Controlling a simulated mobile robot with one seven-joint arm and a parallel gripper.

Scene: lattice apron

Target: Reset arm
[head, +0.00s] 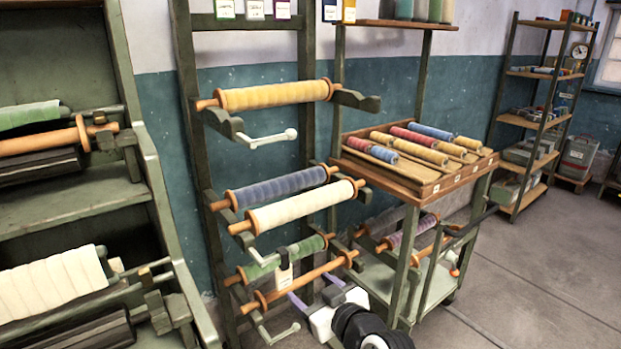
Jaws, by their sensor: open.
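My gripper (310,287) shows at the lower middle of the head view, at the end of my black and white arm. Its two purple-grey fingers are spread apart, and no object shows between them. The fingertips point up and left toward a bare wooden roller (312,276) on the dark green rack. They appear just below and in front of that roller; I cannot tell whether they touch it. A green spool (312,246) with a white tag (284,272) hangs just above.
The rack (190,110) also bears a yellow spool (275,95), a blue spool (280,187) and a cream spool (300,207). A cart (408,255) with a tray of rolls stands close right. A loom-like frame (130,80) stands left. Open floor (540,270) lies right.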

